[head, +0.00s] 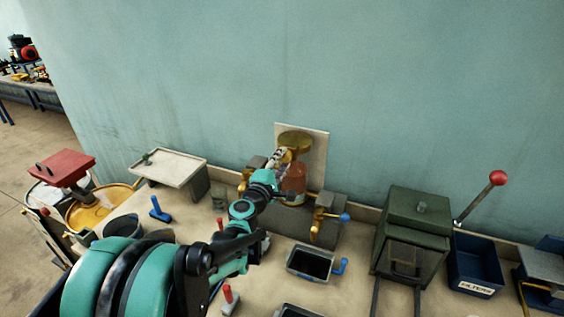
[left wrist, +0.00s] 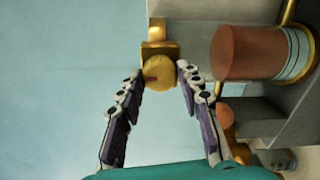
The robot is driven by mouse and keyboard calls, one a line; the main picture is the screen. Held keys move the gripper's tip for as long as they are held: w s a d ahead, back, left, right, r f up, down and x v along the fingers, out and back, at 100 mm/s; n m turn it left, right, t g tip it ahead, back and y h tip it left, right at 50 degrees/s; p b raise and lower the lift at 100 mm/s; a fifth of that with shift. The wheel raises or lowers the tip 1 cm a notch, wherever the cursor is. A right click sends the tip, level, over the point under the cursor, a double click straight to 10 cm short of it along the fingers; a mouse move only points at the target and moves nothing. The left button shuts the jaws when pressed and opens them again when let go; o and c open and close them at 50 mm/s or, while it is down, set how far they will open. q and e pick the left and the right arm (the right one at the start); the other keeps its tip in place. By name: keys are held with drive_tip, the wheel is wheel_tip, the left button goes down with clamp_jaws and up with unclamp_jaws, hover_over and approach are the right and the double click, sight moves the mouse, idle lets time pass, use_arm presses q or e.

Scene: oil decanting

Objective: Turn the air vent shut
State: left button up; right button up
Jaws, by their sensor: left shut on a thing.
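The air vent shows in the left wrist view as a round brass knob (left wrist: 158,74) on a brass block, with a small reddish mark on its face. My left gripper (left wrist: 160,72) has one finger on each side of the knob and is shut on it. In the head view my left gripper (head: 281,157) is at the upper left of the brass and copper-coloured vessel (head: 294,179) against the wall panel. The knob itself is hidden there behind the fingers. My right gripper is in neither view.
Right of the vessel is a brass tap with a blue handle (head: 345,217). A dark tray (head: 310,263) lies on the bench before it. A green box (head: 414,231) and a red-knobbed lever (head: 497,178) stand farther right. A pale raised tray (head: 167,168) stands left.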

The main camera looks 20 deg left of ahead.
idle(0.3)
use_arm(q)
drive_tip(key=o, duration=1.2)
drive_tip(key=shift+c, duration=0.2)
drive_tip(key=s, duration=1.2)
drive_tip(key=shift+d, duration=0.35)
